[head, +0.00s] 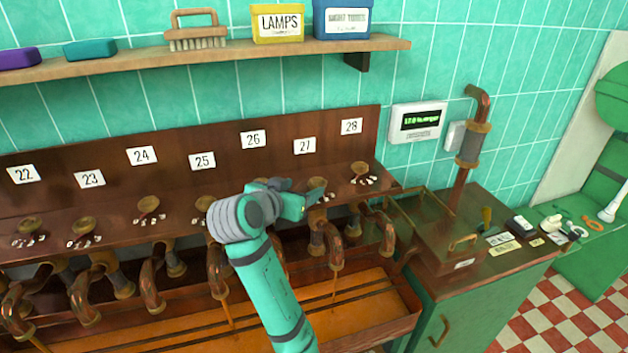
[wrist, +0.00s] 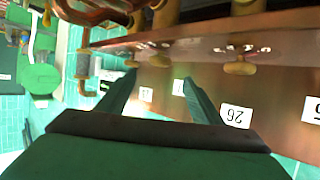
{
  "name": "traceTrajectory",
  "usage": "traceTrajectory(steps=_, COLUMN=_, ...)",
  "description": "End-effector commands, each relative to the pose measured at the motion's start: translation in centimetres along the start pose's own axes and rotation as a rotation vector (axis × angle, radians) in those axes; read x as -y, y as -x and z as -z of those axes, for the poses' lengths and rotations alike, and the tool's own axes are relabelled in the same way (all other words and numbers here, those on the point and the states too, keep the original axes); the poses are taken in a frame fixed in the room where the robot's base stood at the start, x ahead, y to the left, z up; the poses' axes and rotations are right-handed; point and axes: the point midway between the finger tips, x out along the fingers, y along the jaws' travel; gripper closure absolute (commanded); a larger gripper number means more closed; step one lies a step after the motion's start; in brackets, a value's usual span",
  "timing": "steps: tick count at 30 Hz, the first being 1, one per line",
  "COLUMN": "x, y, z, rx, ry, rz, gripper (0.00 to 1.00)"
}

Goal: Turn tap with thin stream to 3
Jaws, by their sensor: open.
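A row of taps with brass knobs runs along the copper bench under number plates 22 to 28. A narrow orange stream (head: 336,284) falls from a spout below the 27 side. Another orange stream (head: 228,312) falls further left; I cannot tell surely which is thinner. My gripper (head: 312,198) is open beside the knob under plate 27 (head: 304,146), partly covering that area. In the wrist view, turned upside down, my open gripper (wrist: 158,88) has its fingers apart with nothing between them. A brass knob (wrist: 240,68) shows to the right of them. The knob under plate 26 is hidden by my arm in the head view.
The knob under plate 28 (head: 360,170) and its spout (head: 385,235) stand close on the right. A shelf (head: 130,60) hangs above.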

Motion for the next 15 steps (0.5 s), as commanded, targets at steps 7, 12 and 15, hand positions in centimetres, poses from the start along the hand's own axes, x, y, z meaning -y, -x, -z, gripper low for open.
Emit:
traceTrajectory(steps=7, x=-0.1, y=-4.5, z=0.0, rx=0.002, ry=0.001, rz=-0.003, gripper=0.4)
traceTrajectory(steps=12, x=-0.1, y=-7.1, z=-0.1, rx=0.002, ry=0.001, rz=-0.003, gripper=0.4)
traceTrajectory(steps=15, x=-0.1, y=-8.2, z=0.0, rx=0.002, ry=0.0, rz=-0.002, gripper=0.4)
